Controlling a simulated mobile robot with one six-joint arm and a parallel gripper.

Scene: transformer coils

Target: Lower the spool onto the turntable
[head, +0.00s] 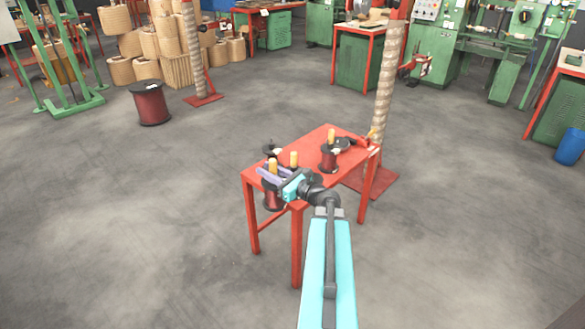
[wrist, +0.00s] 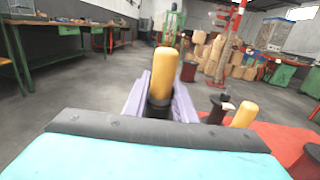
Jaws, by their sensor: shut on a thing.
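My gripper (head: 268,176) has pale purple fingers and is shut on a dark red spool (head: 273,201) with a wooden-coloured handle on top. The handle (wrist: 165,75) stands upright between the fingers in the wrist view. The spool's lower part overlaps the near left edge of the red table (head: 312,152) in the head view; I cannot tell whether it touches anything. A dark, flat, round thing (head: 345,143), possibly the turntable, lies at the table's far right, partly hidden. Another dark round piece (head: 271,151) is at the far left edge.
A second dark red spool with a wooden handle (head: 331,137) stands on the table's right part. Another wooden handle (head: 294,159) rises beside my gripper. A wrapped column (head: 388,80) stands behind the table. A large spool (head: 150,103) stands on the floor, which is otherwise open around the table.

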